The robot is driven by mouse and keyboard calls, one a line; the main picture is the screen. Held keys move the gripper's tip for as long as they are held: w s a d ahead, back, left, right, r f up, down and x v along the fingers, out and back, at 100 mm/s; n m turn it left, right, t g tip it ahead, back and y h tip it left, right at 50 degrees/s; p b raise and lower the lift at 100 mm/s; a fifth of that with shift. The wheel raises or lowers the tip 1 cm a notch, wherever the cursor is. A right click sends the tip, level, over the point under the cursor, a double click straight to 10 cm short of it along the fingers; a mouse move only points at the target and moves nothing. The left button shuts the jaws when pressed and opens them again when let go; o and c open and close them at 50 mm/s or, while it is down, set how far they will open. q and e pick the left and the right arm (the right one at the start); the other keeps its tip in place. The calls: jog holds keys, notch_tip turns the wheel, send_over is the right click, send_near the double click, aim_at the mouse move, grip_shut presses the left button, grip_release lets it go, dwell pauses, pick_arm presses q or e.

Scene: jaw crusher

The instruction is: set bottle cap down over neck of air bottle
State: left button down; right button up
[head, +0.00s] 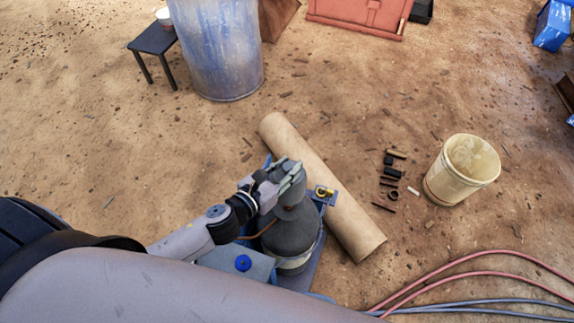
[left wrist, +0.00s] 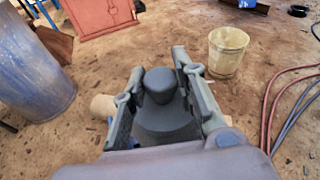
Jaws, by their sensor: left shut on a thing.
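My left gripper (head: 291,174) is shut on the grey bottle cap (head: 291,199), directly over the top of the dark grey air bottle (head: 290,238). The bottle stands upright on a blue stand (head: 311,272). In the left wrist view, the rounded dark cap (left wrist: 160,84) sits between the two fingers (left wrist: 157,82), above a wider dark shape. The fingers and cap hide the bottle neck, so I cannot tell whether the cap touches it. My right gripper is not in view.
A cardboard tube (head: 320,187) lies just behind and right of the bottle. Small dark parts (head: 389,172) and a cream bucket (head: 462,171) are farther right. A blue drum (head: 216,45) stands at the back. Hoses (head: 480,275) run along the lower right.

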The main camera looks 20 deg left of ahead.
pick_arm(q)
jog(key=shift+f+b, duration=0.45)
jog(key=shift+f, duration=0.3)
jog(key=shift+f+b, duration=0.7)
jog(key=shift+f, duration=0.15)
notch_tip(320, 180, down, 3)
jog(key=shift+b, duration=1.25)
jog(key=shift+f+b, duration=1.65)
jog(key=shift+f, duration=0.35)
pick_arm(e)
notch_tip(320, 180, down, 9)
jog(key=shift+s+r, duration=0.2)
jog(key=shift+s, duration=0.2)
pick_arm(q)
jog(key=c, duration=1.2)
grip_release()
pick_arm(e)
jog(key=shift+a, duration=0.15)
pick_arm(q)
jog(key=shift+s+a, duration=0.1)
jog(key=shift+s, duration=0.1)
jog(key=v, duration=1.1)
jog(key=shift+s, duration=0.3)
